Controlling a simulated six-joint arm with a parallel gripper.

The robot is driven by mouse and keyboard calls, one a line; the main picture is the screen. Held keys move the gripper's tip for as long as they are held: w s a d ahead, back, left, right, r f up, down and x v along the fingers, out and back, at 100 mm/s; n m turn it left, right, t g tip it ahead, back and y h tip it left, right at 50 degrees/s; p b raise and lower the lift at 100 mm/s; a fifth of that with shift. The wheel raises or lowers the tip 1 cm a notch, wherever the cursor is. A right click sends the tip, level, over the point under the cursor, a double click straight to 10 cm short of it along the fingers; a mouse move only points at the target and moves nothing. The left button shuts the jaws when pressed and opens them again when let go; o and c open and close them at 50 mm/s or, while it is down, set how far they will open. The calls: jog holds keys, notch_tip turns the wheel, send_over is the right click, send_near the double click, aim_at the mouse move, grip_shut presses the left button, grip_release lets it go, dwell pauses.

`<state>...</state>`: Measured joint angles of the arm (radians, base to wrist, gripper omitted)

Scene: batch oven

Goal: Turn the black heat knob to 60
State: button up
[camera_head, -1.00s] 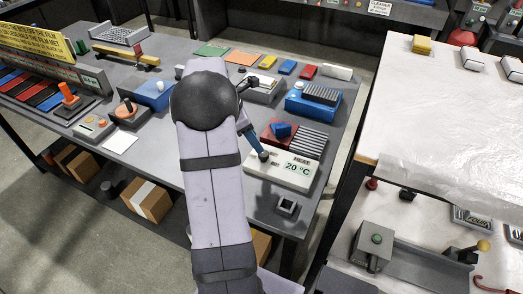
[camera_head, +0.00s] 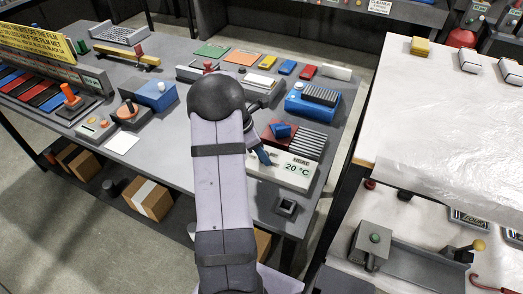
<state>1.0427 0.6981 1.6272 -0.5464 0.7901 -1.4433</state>
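The white heater panel (camera_head: 290,182) shows a display reading "20 °C" (camera_head: 296,168) under a "HEAT" label. My gripper (camera_head: 265,157) is at the panel's upper left, where the black heat knob sits. Its dark and blue fingers cover the knob, so I cannot make out the knob clearly or its pointer. I cannot tell whether the fingers touch or hold it. My arm's dark joint and pale link cover the area to the left of the panel.
A red unit with grey slats (camera_head: 309,142) and a blue part (camera_head: 281,131) adjoin the panel's back. A blue box (camera_head: 308,104) stands behind them. The white-covered table (camera_head: 440,140) is at the right.

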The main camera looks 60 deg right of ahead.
jog(key=c, duration=1)
jog(key=shift+m, duration=0.4)
jog(key=m, duration=0.1)
jog(key=m+y+p, duration=0.1)
jog(key=m, duration=0.1)
jog(key=m+g, duration=0.1)
jog(key=shift+w+d+r+m+y, duration=0.1)
jog(key=shift+d+m+y, duration=0.15)
jog(key=shift+m+y, duration=0.15)
jog(key=m+y, duration=0.1)
jog(key=m, duration=0.3)
jog(key=shift+d+m+y+p, duration=0.15)
jog(key=shift+m+y+p, duration=0.15)
jog(key=shift+y+p, duration=0.1)
jog(key=m+y, duration=0.1)
jog(key=m, duration=0.2)
jog(key=m+y, duration=0.1)
jog(key=m, duration=0.3)
jog(key=shift+d+t+y, duration=0.2)
jog(key=shift+t+y, duration=0.1)
jog(key=shift+t, duration=0.1)
jog(key=m, duration=0.2)
jog(key=m+t, duration=0.1)
jog(key=m, duration=0.1)
jog(key=m+t+y, duration=0.1)
jog(key=m, duration=0.1)
jog(key=shift+s+d+m, duration=0.1)
jog(key=shift+s+m, duration=0.15)
jog(key=shift+m, duration=0.05)
